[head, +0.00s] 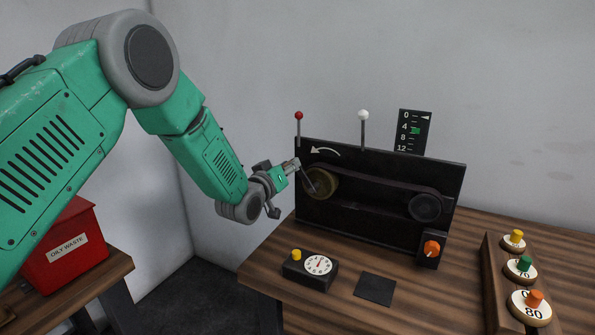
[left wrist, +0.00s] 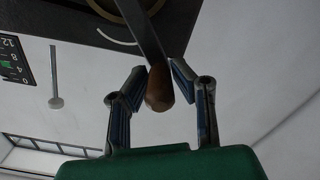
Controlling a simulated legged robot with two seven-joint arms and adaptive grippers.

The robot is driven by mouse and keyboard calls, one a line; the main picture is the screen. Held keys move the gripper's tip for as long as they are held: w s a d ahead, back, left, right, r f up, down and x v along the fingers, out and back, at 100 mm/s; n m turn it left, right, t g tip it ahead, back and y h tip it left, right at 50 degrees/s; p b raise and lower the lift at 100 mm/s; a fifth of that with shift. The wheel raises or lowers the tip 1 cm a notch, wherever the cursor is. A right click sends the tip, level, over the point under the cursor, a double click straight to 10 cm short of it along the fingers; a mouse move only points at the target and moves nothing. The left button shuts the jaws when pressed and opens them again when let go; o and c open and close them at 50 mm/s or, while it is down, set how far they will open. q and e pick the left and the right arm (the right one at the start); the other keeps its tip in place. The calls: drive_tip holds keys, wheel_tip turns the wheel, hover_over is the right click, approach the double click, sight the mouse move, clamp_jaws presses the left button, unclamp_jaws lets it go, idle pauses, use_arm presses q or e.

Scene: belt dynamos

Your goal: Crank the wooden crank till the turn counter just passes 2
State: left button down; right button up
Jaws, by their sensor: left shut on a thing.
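The wooden crank's brown grip (left wrist: 158,90) sits between the fingertips of my left gripper (left wrist: 157,82) in the left wrist view, at the end of a flat dark arm. In the head view my left gripper (head: 296,166) is shut on it at the upper left of the dark dynamo panel (head: 385,226). The crank arm (head: 309,182) runs down to the brassy wheel (head: 322,183); the grip is mostly hidden there. A small box with a round white dial (head: 318,265) and yellow button stands in front. It looks like the turn counter; its reading is too small to tell.
A belt links the brassy wheel to a dark wheel (head: 425,206). A white arrow (head: 325,151) curves left. A 0–12 scale (head: 413,131) has its white pointer near 0. An orange knob (head: 432,248), dark pad (head: 375,289) and weight rack (head: 491,290) stand nearby.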

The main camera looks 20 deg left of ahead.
use_arm(q)
wheel_tip(320, 180, down, 14)
drive_tip(key=a+n+b, duration=0.1)
drive_tip(key=n+b, duration=1.7)
drive_tip(key=b, duration=0.3)
drive_tip(key=shift+a+n, duration=0.3)
drive_tip(key=shift+a, duration=0.1)
drive_tip(key=shift+r, duration=0.1)
drive_tip(key=c, duration=1.4)
unclamp_jaws()
drive_tip(key=shift+o, duration=0.2)
drive_tip(key=shift+a+r, duration=0.1)
drive_tip(key=shift+a, duration=0.05)
